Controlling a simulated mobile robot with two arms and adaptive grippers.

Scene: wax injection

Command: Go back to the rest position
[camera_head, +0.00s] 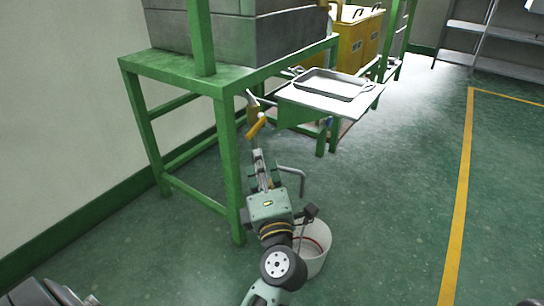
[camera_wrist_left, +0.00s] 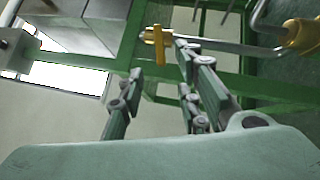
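My left gripper (camera_head: 258,158) reaches forward in the middle of the head view, beside the front leg of the green stand. In the left wrist view its fingers (camera_wrist_left: 165,92) stand apart with nothing between them, so it is open and empty. A yellow handle (camera_head: 257,127) lies just beyond the fingertips in the head view. In the left wrist view the yellow fitting (camera_wrist_left: 158,44) on a metal rod lies past the fingers, seemingly apart from them. My right gripper is not in view.
The green stand (camera_head: 229,165) bears a grey block. A white table (camera_head: 350,108) holds a metal tray (camera_head: 334,72). A white bucket (camera_head: 319,240) stands on the floor, partly hidden by my left arm. The green floor to the right, around a yellow line (camera_head: 459,205), is clear.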

